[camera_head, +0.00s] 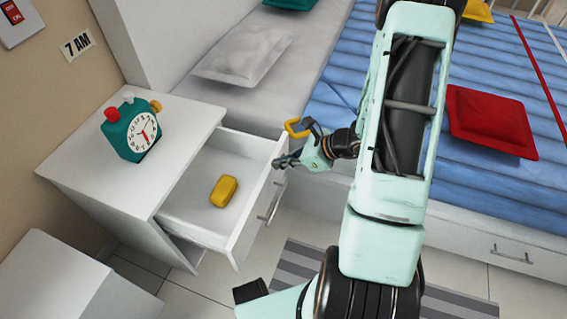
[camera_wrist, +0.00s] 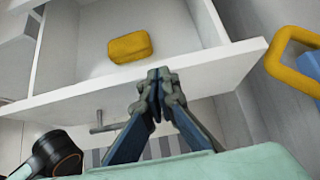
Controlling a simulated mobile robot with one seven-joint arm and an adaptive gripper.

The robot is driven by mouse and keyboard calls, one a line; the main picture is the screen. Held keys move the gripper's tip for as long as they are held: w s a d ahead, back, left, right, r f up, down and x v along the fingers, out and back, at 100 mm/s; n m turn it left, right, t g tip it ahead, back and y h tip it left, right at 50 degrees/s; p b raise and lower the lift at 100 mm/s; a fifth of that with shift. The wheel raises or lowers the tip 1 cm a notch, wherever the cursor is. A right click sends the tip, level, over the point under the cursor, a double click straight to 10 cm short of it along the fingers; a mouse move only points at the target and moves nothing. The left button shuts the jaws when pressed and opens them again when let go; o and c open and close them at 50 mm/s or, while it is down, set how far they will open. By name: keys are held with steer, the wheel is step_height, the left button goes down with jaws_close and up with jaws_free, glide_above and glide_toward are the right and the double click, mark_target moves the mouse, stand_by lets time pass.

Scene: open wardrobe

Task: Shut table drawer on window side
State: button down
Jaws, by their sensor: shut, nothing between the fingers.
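The white table drawer (camera_head: 232,231) is pulled out of the white bedside table (camera_head: 75,170). A yellow block (camera_head: 223,190) lies on the drawer's floor; it also shows in the wrist view (camera_wrist: 130,47). The drawer front (camera_wrist: 70,95) has a metal handle (camera_head: 269,205) on its outer face. My gripper (camera_head: 280,161) is shut and empty at the far end of the drawer front. In the wrist view my fingertips (camera_wrist: 158,75) overlap the front's top edge; I cannot tell whether they touch it.
A teal alarm clock (camera_head: 139,130) stands on the table top. A bed with a blue cover (camera_head: 360,70) and a red pillow (camera_head: 491,121) lies to the right. A striped rug (camera_head: 300,262) is on the floor. Another white cabinet (camera_head: 50,280) stands at lower left.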

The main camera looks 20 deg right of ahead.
steer(key=w+a+b, duration=0.3)
steer(key=w+a, duration=0.8)
steer(key=a, duration=0.3)
steer(key=shift+w+a, duration=0.25)
steer(key=shift+a, duration=0.1)
